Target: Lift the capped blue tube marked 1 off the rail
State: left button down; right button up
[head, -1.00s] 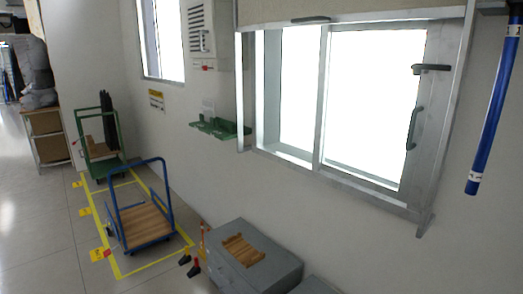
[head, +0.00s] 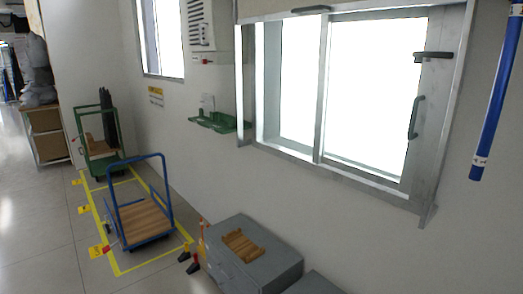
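A blue tube (head: 497,95) with white bands hangs at the far right of the head view, slightly tilted, beside the window. Its upper end is cut off by the top edge of the frame, so the rail above it is out of view. The white band near its lower end carries a small mark that I cannot read. Neither of my grippers shows in the head view.
A grey cabinet (head: 230,262) with a wooden block (head: 243,245) on top stands below the window (head: 365,95). A green wall shelf (head: 213,122) juts out at the centre. A blue cart (head: 145,222) and a green cart (head: 103,160) stand inside yellow floor lines. Floor at the left is clear.

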aim_at(514, 24)
jog(key=k+l+z, duration=0.1)
jog(key=z, duration=1.05)
